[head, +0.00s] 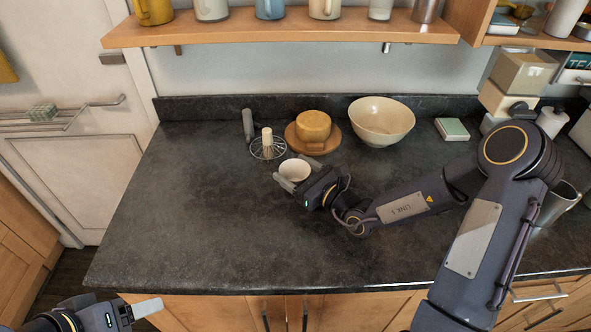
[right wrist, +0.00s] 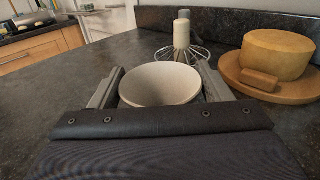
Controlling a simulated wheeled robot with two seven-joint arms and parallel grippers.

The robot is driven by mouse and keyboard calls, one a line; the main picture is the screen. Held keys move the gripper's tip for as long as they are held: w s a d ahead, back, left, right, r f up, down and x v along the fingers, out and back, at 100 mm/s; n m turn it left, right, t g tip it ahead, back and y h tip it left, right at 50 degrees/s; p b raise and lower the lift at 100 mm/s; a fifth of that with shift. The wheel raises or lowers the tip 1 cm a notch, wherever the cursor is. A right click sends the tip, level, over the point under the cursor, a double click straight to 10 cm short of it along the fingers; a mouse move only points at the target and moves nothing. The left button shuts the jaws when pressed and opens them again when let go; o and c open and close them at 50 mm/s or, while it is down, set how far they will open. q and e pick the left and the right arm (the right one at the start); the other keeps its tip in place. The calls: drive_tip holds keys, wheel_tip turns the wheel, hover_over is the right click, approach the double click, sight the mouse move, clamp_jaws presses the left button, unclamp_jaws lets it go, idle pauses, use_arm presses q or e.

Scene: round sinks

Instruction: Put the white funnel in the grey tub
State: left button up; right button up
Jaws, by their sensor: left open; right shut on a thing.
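The white funnel (head: 293,168) shows as a round, pale, wide-mouthed piece near the middle of the counter. In the right wrist view, the funnel (right wrist: 160,84) has its open mouth up between the two fingers. My right gripper (head: 297,172) is shut on it, with one finger on each side. Its lower part is hidden, and I cannot tell whether it touches the counter. My left gripper (head: 146,308) is open and empty at the lower left, in front of the counter. I cannot identify a grey tub for certain; a grey metal vessel (head: 558,204) stands at the right, partly behind my right arm.
A wire whisk (head: 267,148), a cheese on a wooden board (head: 313,126) and a cream bowl (head: 382,121) stand behind the funnel. A small box (head: 452,129) lies farther right. A mug shelf (head: 280,28) hangs above. The counter's left and front are clear.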

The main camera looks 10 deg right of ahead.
drive_tip(key=shift+f, duration=0.1)
drive_tip(key=shift+f, duration=0.15)
drive_tip(key=o, duration=1.3)
